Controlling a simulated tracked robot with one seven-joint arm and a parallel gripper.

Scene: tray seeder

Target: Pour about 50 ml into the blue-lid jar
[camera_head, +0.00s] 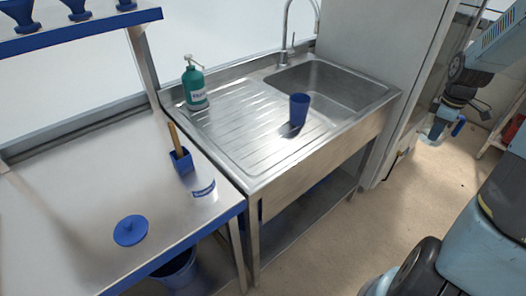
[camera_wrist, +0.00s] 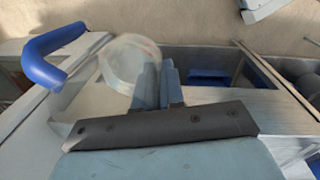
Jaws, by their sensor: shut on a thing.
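My gripper (camera_head: 443,112) is at the right of the head view, beyond the sink unit and over the floor. It is shut on a clear jug with a blue handle (camera_head: 459,126). In the wrist view, my fingers (camera_wrist: 161,86) are close together at the jug's wall; the clear jug (camera_wrist: 112,82) is left of them, with its blue handle (camera_wrist: 62,52) at far left. I cannot tell how much liquid is in it. A round blue lid (camera_head: 130,230) with a knob is on the left worktop; I cannot make out a jar under it.
A blue cup (camera_head: 299,109) stands on the steel draining board (camera_head: 235,128) by the sink basin (camera_head: 325,85). A green pump bottle (camera_head: 194,86) stands behind. A blue holder (camera_head: 181,160) with a wooden handle is on the worktop (camera_head: 75,190). A shelf (camera_head: 80,35) overhangs it.

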